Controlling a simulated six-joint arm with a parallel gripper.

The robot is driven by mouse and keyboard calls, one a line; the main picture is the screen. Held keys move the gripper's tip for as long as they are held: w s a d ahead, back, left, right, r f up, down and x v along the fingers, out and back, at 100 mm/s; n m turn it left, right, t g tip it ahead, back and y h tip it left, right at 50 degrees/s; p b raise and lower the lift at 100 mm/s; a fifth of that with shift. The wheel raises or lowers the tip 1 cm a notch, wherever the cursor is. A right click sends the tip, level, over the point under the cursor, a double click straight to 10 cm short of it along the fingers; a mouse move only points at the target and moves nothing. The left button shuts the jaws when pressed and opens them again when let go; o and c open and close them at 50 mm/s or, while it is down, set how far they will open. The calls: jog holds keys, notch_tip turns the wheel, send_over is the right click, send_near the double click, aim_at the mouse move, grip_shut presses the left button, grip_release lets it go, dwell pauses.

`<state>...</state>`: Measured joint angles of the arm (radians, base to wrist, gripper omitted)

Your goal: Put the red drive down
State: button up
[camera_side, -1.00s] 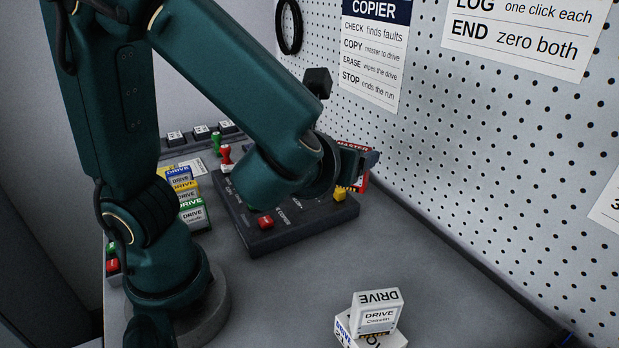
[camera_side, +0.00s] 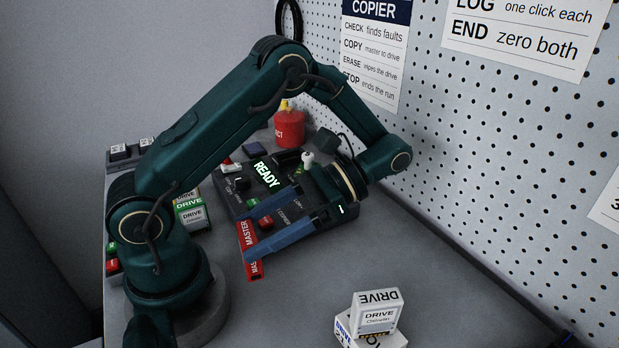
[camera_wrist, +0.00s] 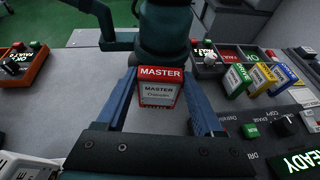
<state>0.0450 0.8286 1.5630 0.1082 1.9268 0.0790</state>
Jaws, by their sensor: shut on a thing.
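The red drive (camera_side: 249,252) is labelled MASTER and hangs at the ends of my gripper's blue fingers in the side view. In the wrist view the red drive (camera_wrist: 159,88) shows its red top and white label between the two fingers. My gripper (camera_side: 247,241) is shut on it, reaching left from the wrist, in front of the copier. The fingers also show in the wrist view (camera_wrist: 160,92). I cannot tell whether the drive's lower end touches the table.
The dark copier (camera_side: 290,212) has a lit READY display. White drives (camera_side: 374,318) are stacked at the front. Coloured drives (camera_side: 191,212) stand by my base; they show in a rack in the wrist view (camera_wrist: 262,76). A red bottle (camera_side: 289,128) stands behind. The front middle table is clear.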

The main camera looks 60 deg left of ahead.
jog(key=w+d+r+n+t+h, duration=0.1)
jog(key=w+r+n+t+h, duration=0.2)
jog(key=w+n+t+h, duration=0.85)
jog(key=w+a+r+n+t+h, duration=0.25)
jog(key=a+n+t, duration=0.45)
jog(key=a+n, duration=0.5)
jog(key=shift+n+h, duration=0.3)
jog(key=shift+n, duration=0.05)
jog(key=shift+w+d+f, duration=0.95)
jog(key=shift+d+f, duration=0.9)
jog(key=shift+f, duration=0.05)
jog(key=shift+w+d+f, duration=1)
jog(key=shift+d+f, duration=0.9)
jog(key=shift+w+d+f, duration=0.95)
jog(key=shift+d+f, duration=0.9)
jog(key=shift+f, duration=0.05)
jog(key=shift+f, duration=0.1)
jog(key=o, duration=1.4)
jog(key=shift+o, duration=0.2)
